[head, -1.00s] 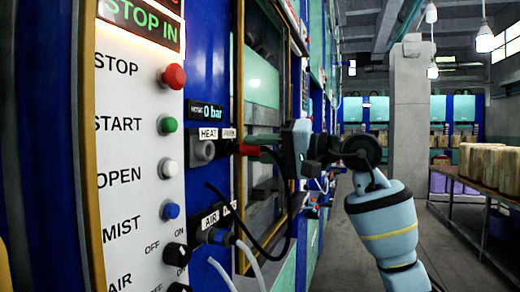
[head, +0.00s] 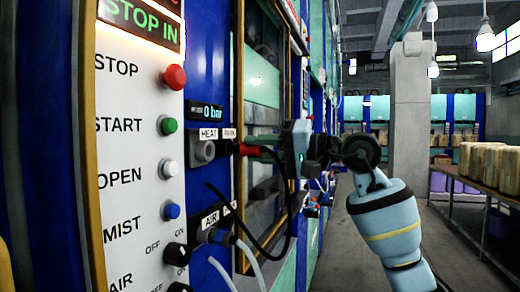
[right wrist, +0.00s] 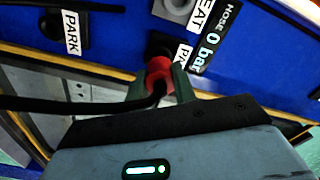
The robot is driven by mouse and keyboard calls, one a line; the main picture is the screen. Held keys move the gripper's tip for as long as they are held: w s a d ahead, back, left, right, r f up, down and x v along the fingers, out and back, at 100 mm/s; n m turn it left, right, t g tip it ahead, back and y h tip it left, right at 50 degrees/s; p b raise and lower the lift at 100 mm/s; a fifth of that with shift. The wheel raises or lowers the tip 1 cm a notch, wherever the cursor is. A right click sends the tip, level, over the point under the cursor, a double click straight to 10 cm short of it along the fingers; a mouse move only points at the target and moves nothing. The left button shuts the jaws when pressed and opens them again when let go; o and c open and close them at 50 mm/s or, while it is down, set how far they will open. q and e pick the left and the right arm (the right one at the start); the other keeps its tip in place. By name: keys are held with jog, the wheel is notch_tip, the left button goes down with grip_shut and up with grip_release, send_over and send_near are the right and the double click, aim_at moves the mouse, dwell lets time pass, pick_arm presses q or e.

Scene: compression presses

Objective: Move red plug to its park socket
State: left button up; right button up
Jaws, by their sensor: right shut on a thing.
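The red plug (head: 249,150) is at the dark park socket (head: 229,147), right of the grey HEAT socket (head: 203,152). My right gripper (head: 262,148) is shut on the plug from the right. In the right wrist view the red plug (right wrist: 158,76) sits between the two fingers (right wrist: 160,84), with its front against the dark socket (right wrist: 160,45) beside a partly hidden PARK label. How deep it sits I cannot tell. A black cable (head: 284,215) trails from the plug and loops down. My left gripper is not in view.
A button panel (head: 135,170) stands at the left. A second PARK socket (right wrist: 48,27) shows in the right wrist view. The aisle at right is open, beside a table (head: 490,192) with blocks.

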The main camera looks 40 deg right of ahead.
aim_at(246, 149)
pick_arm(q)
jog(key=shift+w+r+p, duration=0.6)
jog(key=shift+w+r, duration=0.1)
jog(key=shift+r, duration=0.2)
pick_arm(e)
jog(key=shift+x, duration=1.5)
jog(key=o, duration=1.1)
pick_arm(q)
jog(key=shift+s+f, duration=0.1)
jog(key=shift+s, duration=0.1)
pick_arm(e)
jog(key=shift+s+d+f, duration=0.1)
jog(key=shift+s+d, duration=0.1)
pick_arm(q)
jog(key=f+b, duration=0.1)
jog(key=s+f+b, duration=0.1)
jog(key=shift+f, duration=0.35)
pick_arm(e)
jog(key=v, duration=0.7)
jog(key=shift+s, duration=0.15)
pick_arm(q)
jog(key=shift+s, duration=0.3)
